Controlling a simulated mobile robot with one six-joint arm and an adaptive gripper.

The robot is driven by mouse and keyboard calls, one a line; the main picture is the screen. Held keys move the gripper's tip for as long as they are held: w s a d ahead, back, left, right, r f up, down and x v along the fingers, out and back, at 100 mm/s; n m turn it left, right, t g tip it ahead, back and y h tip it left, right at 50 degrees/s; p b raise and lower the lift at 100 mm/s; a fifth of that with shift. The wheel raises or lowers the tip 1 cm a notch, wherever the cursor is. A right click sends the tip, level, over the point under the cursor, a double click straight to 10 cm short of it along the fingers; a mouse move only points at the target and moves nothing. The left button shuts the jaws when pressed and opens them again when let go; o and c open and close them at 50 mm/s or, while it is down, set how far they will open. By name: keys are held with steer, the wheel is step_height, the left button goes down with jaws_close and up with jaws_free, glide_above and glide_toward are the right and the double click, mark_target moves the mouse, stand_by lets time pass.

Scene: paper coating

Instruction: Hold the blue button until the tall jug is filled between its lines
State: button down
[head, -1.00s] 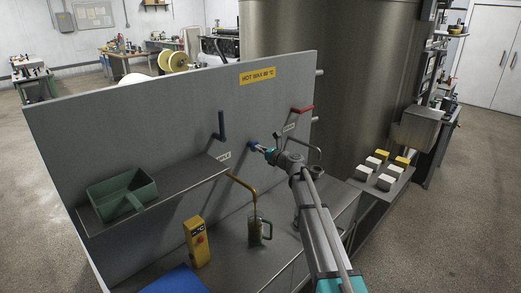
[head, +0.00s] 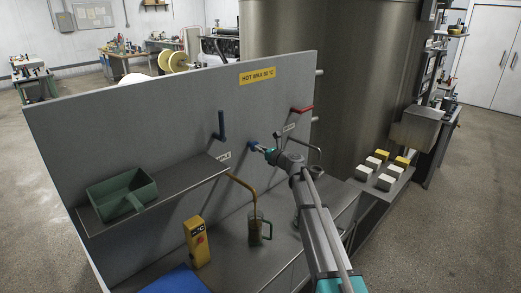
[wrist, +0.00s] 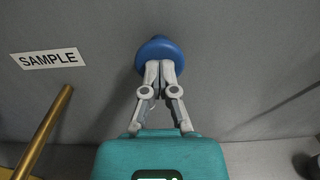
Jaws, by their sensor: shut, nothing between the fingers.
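The blue button (wrist: 158,50) is a round blue knob on the grey panel, right of the SAMPLE label (wrist: 48,59) in the wrist view. My gripper (wrist: 159,66) is shut and empty, its fingertips against the button's face; how far the button is pressed I cannot tell. In the head view the button (head: 252,145) shows at the tip of my gripper (head: 264,149). The tall jug (head: 255,228), with a green handle, stands upright on the bench under the brass spout (head: 244,184). Its lines and its level are too small to make out.
A blue lever (head: 221,125) and a red lever (head: 302,109) stick out of the panel. A green scoop (head: 122,195) lies on the shelf (head: 187,182). A yellow device (head: 196,243) stands left of the jug. White and yellow blocks (head: 382,166) lie on the right side table.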

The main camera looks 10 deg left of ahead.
stand_by(0.3)
steer(key=v, duration=1.4)
steer(key=s+d+f+n+g+h, duration=0.2)
steer(key=s+f+n+g+h, duration=0.1)
steer(key=s+f+n, duration=0.45)
steer(key=s+d+f+n+g+h, duration=0.3)
steer(key=s+f+n+g, duration=0.15)
steer(key=s+n, duration=0.5)
steer(key=s+d+f+n+g+h, duration=0.1)
steer(key=s+d+f+n+h, duration=0.2)
steer(key=s+d, duration=0.3)
steer(key=s+d+f+n+g+h, duration=0.2)
steer(key=s+d+n+h, duration=0.3)
steer(key=s, duration=0.6)
steer(key=shift+s+d+f+n, duration=0.35)
steer(key=shift+d+f, duration=0.45)
steer(key=shift+d, duration=0.4)
